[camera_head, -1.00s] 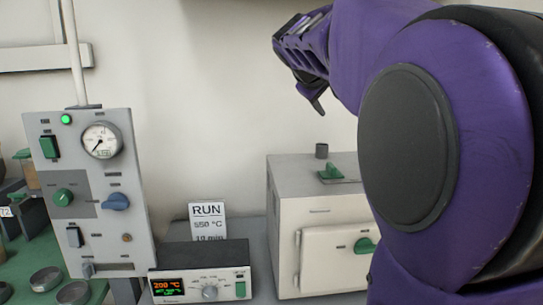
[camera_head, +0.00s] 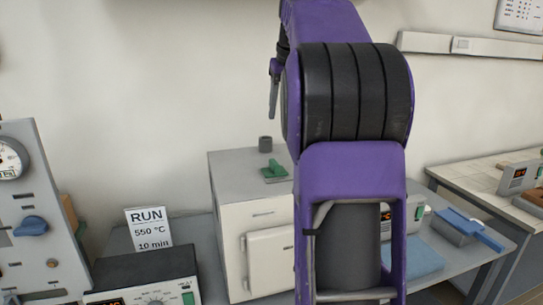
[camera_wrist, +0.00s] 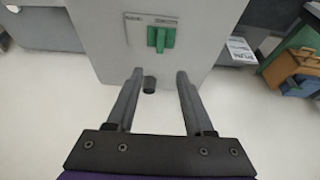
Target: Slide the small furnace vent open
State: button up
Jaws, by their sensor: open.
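The small furnace (camera_head: 235,190) is a pale box on the grey bench, partly hidden by my arm in the head view. Its green vent slider (camera_head: 274,171) sits on the furnace top, near a short dark vent pipe (camera_head: 265,144). In the wrist view the green slider (camera_wrist: 161,39) lies beyond my fingertips on a plate with small lettering, too blurred to read. The dark pipe (camera_wrist: 149,84) shows between my fingers. My gripper (camera_wrist: 156,72) is open and empty, above the furnace top and apart from the slider.
A control box (camera_head: 148,275) with a knob stands before the furnace, and a RUN 550 °C 10 min card (camera_head: 149,229) behind it. A gauge panel (camera_head: 30,215) is at the left. A blue tool (camera_head: 468,228) lies on the right bench.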

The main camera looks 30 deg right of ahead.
aim_at(275, 162)
jog(key=b+x, duration=0.2)
jog(key=x, duration=1.5)
jog(key=shift+f+b, duration=0.2)
jog(key=shift+b, duration=0.15)
jog(key=shift+c, duration=0.3)
grip_shut()
jog(key=shift+r, duration=0.1)
